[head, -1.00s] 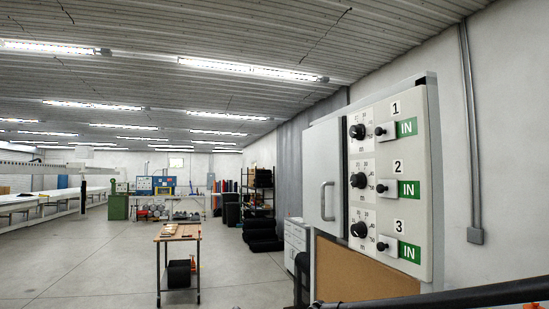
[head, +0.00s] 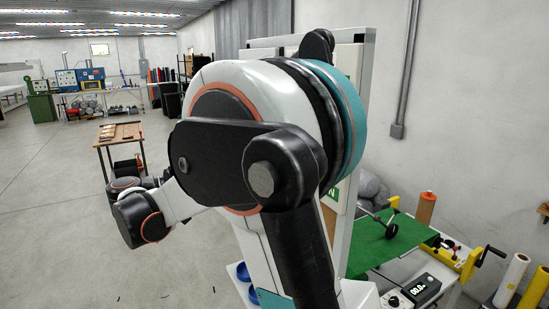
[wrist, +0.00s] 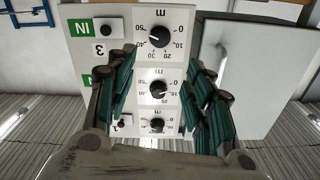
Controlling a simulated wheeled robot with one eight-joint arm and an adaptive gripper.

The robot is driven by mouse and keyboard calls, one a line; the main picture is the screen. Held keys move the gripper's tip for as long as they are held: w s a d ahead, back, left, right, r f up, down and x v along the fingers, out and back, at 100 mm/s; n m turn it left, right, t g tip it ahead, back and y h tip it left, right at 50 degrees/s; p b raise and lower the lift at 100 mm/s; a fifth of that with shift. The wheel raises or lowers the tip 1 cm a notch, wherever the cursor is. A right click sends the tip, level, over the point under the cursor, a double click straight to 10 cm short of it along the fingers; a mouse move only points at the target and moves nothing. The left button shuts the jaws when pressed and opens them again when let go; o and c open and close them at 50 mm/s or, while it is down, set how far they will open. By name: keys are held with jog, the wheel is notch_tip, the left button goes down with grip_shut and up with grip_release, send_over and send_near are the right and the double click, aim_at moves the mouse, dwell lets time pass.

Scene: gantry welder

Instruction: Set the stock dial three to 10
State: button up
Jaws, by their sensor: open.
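In the wrist view, which is upside down, stock dial three (wrist: 160,36) is a round black knob on a pale panel (wrist: 128,19), beside the number 3 and a green IN label (wrist: 81,29). Its pale pointer mark is on the 40 to 50 side, away from the 10; the exact reading is unclear. My gripper (wrist: 162,62) is open and empty, its green-padded fingers spread either side of the panel's dial column. Dial two (wrist: 158,91) and dial one (wrist: 157,125) show between the fingers. In the head view my arm hides the dials and my gripper.
A small black switch (wrist: 106,31) is beside dial three. A cabinet door with a handle (wrist: 222,55) adjoins the panel. In the head view, a green-topped table (head: 385,250) with a digital readout (head: 422,289) stands right of the cabinet. Open floor lies left.

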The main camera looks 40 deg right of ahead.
jog(key=p+x, duration=0.2)
jog(key=x, duration=1.1)
jog(key=shift+d, duration=0.1)
jog(key=c, duration=1.1)
